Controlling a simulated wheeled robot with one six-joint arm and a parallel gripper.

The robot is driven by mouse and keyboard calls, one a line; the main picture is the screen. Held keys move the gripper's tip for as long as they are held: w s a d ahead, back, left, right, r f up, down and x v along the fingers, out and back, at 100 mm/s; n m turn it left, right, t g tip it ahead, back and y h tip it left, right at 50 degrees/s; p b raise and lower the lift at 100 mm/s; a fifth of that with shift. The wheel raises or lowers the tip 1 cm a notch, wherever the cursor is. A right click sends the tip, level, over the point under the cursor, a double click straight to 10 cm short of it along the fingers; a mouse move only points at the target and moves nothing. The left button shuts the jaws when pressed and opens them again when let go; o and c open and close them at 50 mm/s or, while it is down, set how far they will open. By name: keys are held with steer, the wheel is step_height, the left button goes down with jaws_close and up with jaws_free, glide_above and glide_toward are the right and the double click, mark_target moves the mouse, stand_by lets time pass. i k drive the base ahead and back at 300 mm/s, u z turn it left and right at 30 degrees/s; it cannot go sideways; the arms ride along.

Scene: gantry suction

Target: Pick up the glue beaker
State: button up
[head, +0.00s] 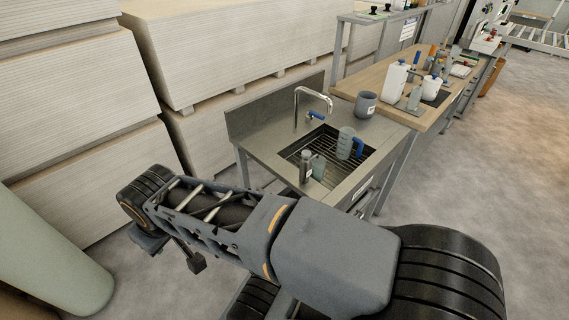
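A translucent grey beaker with a blue handle (346,143) stands upright in the sink at the centre of the head view. A plain grey cup with a small label (365,104) stands on the counter behind the sink. I cannot tell from the labels which one holds glue. My arm stretches across the foreground to the left, apart from both vessels. Part of what seems to be my gripper (195,262) shows below the forearm, at lower left, well away from the sink. The forearm partly hides it, and its opening is not clear.
The metal sink (361,178) also holds small bottles (318,167). A curved tap (314,95) rises behind it. A wooden workbench (440,122) with white bottles (396,80) adjoins at the right. Stacked boards (215,50) stand behind. Floor at right is clear.

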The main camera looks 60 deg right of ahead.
mark_target(318, 166)
steer(key=z, duration=0.15)
steer(key=i, duration=1)
steer(key=z, duration=1.35)
steer(key=i, duration=0.75)
steer(key=z, duration=0.85)
